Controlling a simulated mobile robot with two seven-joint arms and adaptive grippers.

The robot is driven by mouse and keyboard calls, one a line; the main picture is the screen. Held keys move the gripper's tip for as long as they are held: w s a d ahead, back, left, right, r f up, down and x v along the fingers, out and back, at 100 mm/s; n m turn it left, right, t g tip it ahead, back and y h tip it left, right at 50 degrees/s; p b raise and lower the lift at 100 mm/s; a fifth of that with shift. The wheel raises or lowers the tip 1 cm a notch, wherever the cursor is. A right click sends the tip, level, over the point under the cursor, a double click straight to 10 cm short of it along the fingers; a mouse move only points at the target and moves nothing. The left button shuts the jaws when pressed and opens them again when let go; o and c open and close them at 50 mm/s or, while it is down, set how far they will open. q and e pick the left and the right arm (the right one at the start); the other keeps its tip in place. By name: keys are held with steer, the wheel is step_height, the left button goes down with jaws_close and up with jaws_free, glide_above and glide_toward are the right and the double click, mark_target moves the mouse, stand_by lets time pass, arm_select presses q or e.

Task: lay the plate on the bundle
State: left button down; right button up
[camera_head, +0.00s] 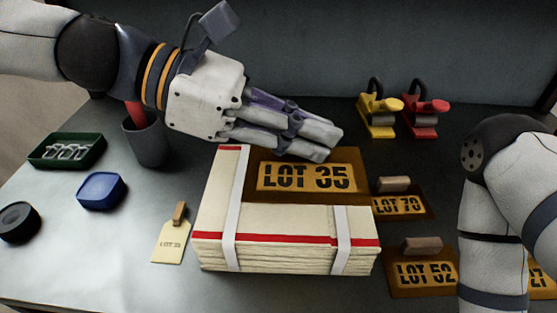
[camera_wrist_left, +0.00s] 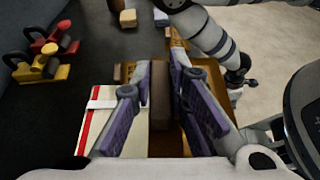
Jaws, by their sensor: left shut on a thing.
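The bundle (camera_head: 285,255) is a stack of pale folded cloth with red stripes and two white straps; a corner also shows in the left wrist view (camera_wrist_left: 92,125). The plate (camera_head: 262,192) is brown, with LOT 35 on a yellow panel. It lies over the back right part of the bundle and juts past its right side; I cannot tell whether it touches. My left gripper (camera_head: 325,145) is above the plate, shut on its wooden handle (camera_wrist_left: 160,95); its fingers hide that handle in the head view. My right arm comes in at the right; its gripper does not show clearly.
More plates, LOT 70 (camera_head: 400,206) and LOT 52 (camera_head: 425,274), lie right of the bundle. Yellow (camera_head: 378,117) and red (camera_head: 425,118) clamps stand behind. At left are a grey cup (camera_head: 148,145), green tray (camera_head: 45,155), blue box (camera_head: 101,190), black roll (camera_head: 18,222) and tag (camera_head: 171,243).

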arm_select(q)
steer(key=w+f, duration=0.2)
steer(key=w+a+f+b, duration=0.1)
steer(key=w+f, duration=0.3)
steer(key=shift+w+a+f+b, duration=0.3)
steer(key=shift+w+a+f, duration=0.05)
steer(key=shift+f, duration=0.05)
steer(key=f, duration=0.3)
steer(key=shift+w+f+b, duration=0.2)
steer(key=shift+f+b, duration=0.05)
steer(key=shift+b, duration=0.1)
steer(key=shift+r, duration=0.15)
arm_select(e)
steer(key=shift+g, duration=0.6)
steer(key=s+f, duration=0.3)
steer(key=shift+s+f, duration=0.15)
arm_select(q)
steer(key=c, duration=1.6)
jaws_free()
steer(key=shift+f, duration=0.2)
steer(key=shift+o, duration=0.2)
